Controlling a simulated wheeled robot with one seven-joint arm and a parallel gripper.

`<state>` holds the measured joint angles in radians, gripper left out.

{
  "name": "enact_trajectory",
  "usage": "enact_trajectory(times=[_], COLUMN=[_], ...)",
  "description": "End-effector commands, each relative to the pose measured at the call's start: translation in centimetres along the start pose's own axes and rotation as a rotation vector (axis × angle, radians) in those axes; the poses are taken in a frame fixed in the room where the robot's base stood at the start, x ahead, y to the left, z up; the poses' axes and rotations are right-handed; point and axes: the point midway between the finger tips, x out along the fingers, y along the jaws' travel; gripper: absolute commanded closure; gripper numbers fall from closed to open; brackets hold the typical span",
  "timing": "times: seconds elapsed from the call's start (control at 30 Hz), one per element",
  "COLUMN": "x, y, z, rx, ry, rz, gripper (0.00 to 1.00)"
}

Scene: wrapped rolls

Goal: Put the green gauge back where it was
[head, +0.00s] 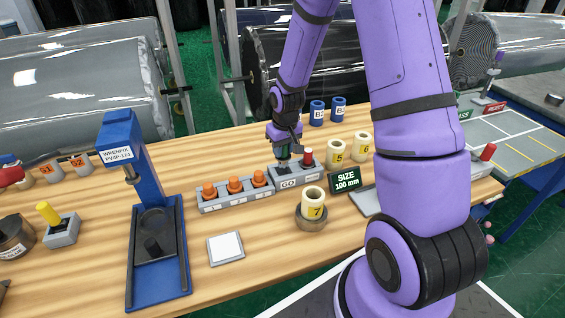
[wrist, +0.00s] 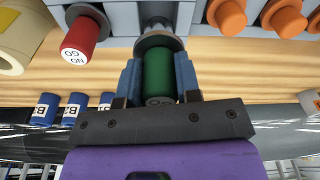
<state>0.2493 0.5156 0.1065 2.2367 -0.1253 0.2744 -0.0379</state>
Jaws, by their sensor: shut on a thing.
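The green gauge (wrist: 158,75) is held upright between the blue fingers of my gripper (wrist: 160,85), seen close up in the wrist view. Its grey collar and metal shank point at the grey gauge block (head: 290,181) marked GO. I cannot tell how far the shank is in the block. In the head view my gripper (head: 284,152) is directly over the left side of that block and mostly hides the gauge. The red NO GO gauge (head: 307,157) stands in the block's right side; it also shows in the wrist view (wrist: 82,38).
A grey rack with several orange plugs (head: 235,185) adjoins the block on the left. The roll marked 7 (head: 314,203) stands in front, and the SIZE 100 mm sign (head: 346,180) to the right. Rolls 5 and 6 (head: 362,145) and blue rolls (head: 317,112) stand behind.

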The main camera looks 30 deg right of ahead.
Motion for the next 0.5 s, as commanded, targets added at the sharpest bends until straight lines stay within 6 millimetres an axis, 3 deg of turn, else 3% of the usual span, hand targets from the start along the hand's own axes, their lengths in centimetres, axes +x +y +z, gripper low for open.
enact_trajectory(times=[0.5], x=[4.8], y=[0.0], z=[0.6], rx=[0.001], ry=[-0.001], rz=[0.000], gripper=[0.99])
